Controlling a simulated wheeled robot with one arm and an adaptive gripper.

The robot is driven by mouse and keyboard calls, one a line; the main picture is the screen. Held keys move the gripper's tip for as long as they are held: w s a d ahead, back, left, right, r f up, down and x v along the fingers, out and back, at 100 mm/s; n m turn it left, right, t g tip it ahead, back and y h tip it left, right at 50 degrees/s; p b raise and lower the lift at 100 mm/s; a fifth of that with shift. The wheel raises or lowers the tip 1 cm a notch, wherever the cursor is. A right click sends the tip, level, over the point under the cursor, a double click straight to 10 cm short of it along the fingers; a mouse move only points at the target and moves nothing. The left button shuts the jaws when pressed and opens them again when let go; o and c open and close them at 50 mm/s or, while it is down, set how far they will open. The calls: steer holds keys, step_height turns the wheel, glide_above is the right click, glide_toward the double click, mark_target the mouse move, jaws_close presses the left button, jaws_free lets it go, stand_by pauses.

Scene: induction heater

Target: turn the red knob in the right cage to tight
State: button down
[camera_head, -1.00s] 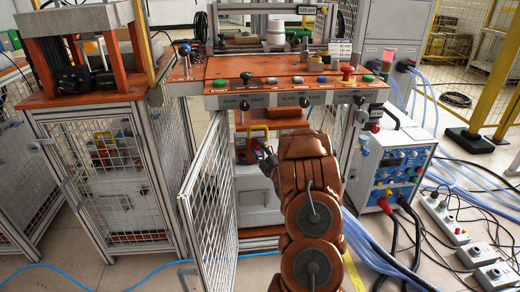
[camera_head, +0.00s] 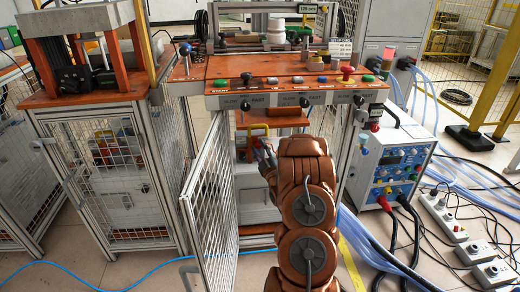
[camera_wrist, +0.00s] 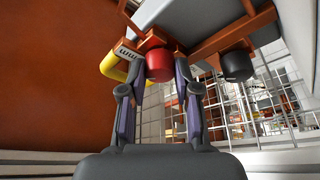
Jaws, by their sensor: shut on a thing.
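The red knob (camera_wrist: 159,65) shows in the wrist view between the two fingers of my gripper (camera_wrist: 160,82). The fingers are closed on its sides. In the head view, my gripper (camera_head: 262,150) reaches into the open right cage under the control panel, and my arm covers much of the inside. The knob itself is hard to make out there. The cage door (camera_head: 212,200) stands open on the left of my arm. Whether the knob is tight cannot be told.
A black knob (camera_wrist: 237,65) hangs to the right of the red one, and a yellow handle (camera_wrist: 112,68) is close on the left. Wire mesh (camera_wrist: 280,95) lies beyond. In the head view, a blue power unit (camera_head: 395,165) with cables stands right of my arm.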

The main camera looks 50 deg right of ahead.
steer(key=c, duration=0.8)
jaws_free()
steer(key=shift+v, duration=6.05)
